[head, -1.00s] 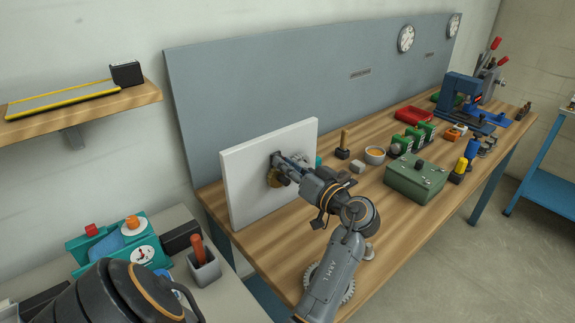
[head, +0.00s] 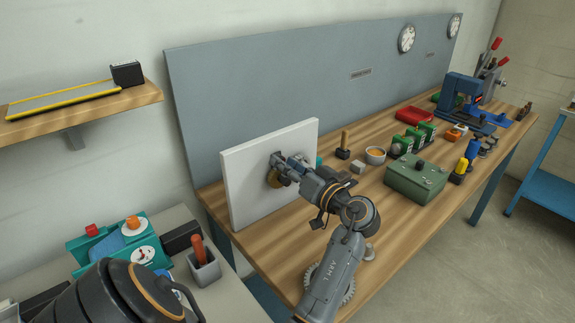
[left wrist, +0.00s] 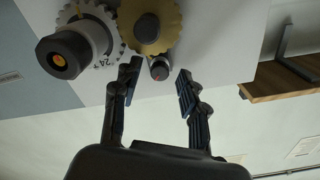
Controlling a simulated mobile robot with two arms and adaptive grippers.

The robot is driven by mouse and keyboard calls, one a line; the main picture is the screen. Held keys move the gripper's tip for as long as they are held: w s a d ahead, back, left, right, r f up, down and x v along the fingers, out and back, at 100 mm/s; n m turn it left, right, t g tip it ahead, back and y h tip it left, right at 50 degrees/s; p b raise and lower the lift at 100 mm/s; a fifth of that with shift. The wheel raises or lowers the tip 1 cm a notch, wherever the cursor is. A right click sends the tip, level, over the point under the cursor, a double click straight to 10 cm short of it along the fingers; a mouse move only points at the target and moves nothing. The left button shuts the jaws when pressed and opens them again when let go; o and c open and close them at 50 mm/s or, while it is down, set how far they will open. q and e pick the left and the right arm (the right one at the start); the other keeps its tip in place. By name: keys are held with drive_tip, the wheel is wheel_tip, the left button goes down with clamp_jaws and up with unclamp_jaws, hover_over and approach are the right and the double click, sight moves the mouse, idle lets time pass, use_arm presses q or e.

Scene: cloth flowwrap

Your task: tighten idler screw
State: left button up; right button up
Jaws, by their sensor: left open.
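A white upright panel (head: 262,170) stands at the left end of the workbench. In the left wrist view it carries a brass gear (left wrist: 150,22), a pale gear marked 24 (left wrist: 103,35) and a dark knob with an orange centre (left wrist: 62,54). A small grey cylinder with a red mark (left wrist: 159,69), perhaps the idler screw, sits just below the brass gear. My left gripper (left wrist: 158,74) is open, its fingertips on either side of this cylinder with gaps visible. In the head view my left gripper (head: 281,168) is at the panel and hides most of the gears.
A large toothed gear (head: 347,290) lies partly under my left arm. A wooden shelf (head: 80,118) is at left.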

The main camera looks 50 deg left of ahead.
use_arm(q)
wheel_tip(320, 180, up, 10)
use_arm(e)
drive_tip(key=shift+a, duration=0.1)
idle(0.4)
